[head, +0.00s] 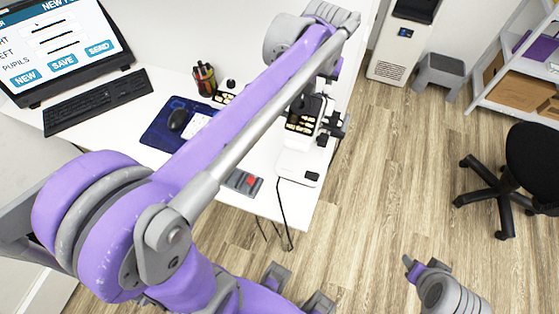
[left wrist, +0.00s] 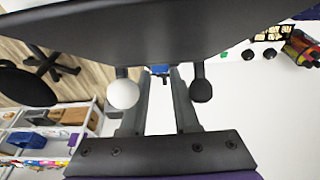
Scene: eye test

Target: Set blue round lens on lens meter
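A small blue piece, which looks like the blue round lens (left wrist: 160,69), fills the gap between the fingertips of my left gripper (left wrist: 161,76) in the left wrist view. In the head view that gripper is mostly hidden behind my left arm. It is at the lens meter, whose white base (head: 298,166) stands at the table's right end. The meter's dark body (left wrist: 150,30) hangs over the fingers, with a white knob (left wrist: 123,93) and a black knob (left wrist: 201,89) beside them. Whether the lens touches the meter is hidden. My right gripper (head: 424,268) is low at the bottom right, away from the table.
A pen cup (head: 204,79), mouse (head: 177,120) on a blue pad, keyboard (head: 88,102) and monitor (head: 62,45) stand further left. A black chair (head: 530,165) and shelves (head: 510,105) are at the right, with open floor between.

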